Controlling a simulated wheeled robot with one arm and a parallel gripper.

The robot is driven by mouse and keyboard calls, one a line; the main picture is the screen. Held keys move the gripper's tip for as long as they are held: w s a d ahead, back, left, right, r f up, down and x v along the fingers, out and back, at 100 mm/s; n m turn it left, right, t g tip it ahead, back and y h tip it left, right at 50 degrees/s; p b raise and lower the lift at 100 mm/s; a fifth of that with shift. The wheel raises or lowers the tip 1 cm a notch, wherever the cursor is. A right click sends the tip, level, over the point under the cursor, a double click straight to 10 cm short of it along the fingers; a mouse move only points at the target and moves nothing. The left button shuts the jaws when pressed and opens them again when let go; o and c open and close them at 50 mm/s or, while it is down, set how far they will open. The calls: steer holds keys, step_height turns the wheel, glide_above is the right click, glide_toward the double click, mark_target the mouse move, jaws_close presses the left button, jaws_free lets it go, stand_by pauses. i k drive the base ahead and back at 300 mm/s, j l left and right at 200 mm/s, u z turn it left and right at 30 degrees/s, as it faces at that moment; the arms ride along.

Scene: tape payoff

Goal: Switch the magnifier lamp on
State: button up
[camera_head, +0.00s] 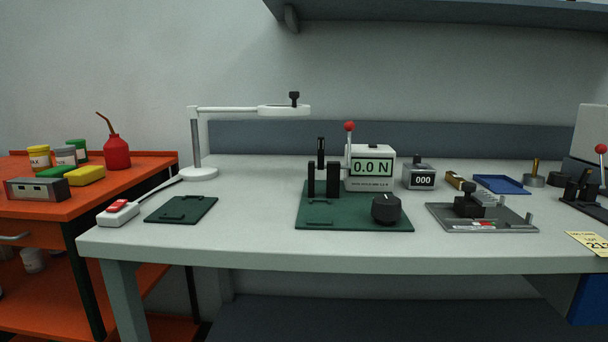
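The white magnifier lamp (283,110) stands at the back left of the grey bench, with a round head on a horizontal arm, a grey post and a white round base (199,174). A small black knob sits on top of its head. I cannot tell from this view whether it is lit. A white switch box (118,213) with a red rocker (117,206) lies at the bench's front left corner. A cord runs from it toward the lamp base. My gripper is not in view.
A dark green mat (181,209) lies right of the switch box. A tester with a "0.0 N" display (372,167) stands mid-bench on a green plate. An orange cart (40,210) with a red oil can (116,152) stands left. A shelf (440,13) hangs above.

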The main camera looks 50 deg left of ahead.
mark_target(118, 204)
steer(key=k+l+u, duration=0.1)
steer(key=u, duration=2.5)
steer(key=k+l, duration=0.1)
steer(key=l+z, duration=0.1)
steer(key=l, duration=0.25)
steer(key=k, duration=0.05)
